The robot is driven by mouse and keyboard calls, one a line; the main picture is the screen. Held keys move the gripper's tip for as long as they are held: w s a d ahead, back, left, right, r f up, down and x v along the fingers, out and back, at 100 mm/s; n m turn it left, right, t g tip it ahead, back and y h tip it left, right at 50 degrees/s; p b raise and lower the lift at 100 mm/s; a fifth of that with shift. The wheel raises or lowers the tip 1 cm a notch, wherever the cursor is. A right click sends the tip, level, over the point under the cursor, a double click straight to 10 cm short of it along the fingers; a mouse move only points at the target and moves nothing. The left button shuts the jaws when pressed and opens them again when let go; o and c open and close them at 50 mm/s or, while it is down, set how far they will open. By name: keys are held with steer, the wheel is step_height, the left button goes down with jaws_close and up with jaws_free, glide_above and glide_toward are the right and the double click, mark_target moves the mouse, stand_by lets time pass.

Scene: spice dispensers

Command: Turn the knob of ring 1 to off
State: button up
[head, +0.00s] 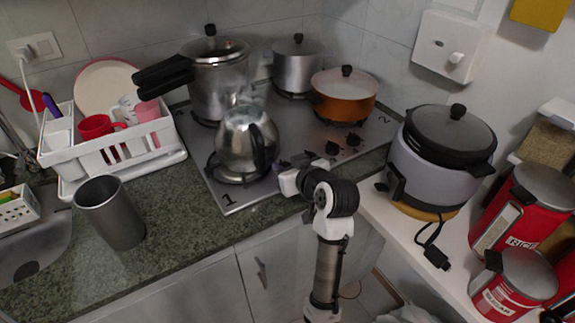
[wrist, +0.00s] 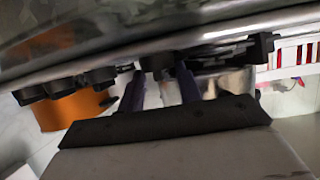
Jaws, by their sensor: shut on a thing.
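The stove (head: 221,188) has a row of dark knobs along its front right edge. A "1" is printed at its front left corner, beside the ring under the kettle (head: 240,150). My gripper (head: 284,172) is at the front edge, at the left end of the knob row; my wrist partly hides this spot. In the wrist view, two purple fingers (wrist: 160,82) are shut on a dark knob (wrist: 157,62), one on each side of it. The other knobs (wrist: 62,83) are to the left there. The knob's pointer cannot be made out.
The kettle stands close behind my gripper. An orange pot (head: 343,98), a pressure cooker (head: 220,85) and a grey pot (head: 297,66) stand on other rings. A rice cooker (head: 425,172) is to the right. A grey cup (head: 114,218) stands on the counter to the left.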

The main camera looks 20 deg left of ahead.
steer(key=shift+n+g+y, duration=0.3)
steer(key=shift+n+g, duration=0.2)
steer(key=o, duration=0.7)
steer(key=shift+w, duration=0.1)
steer(key=b+v, duration=0.2)
steer(key=v, duration=1.2)
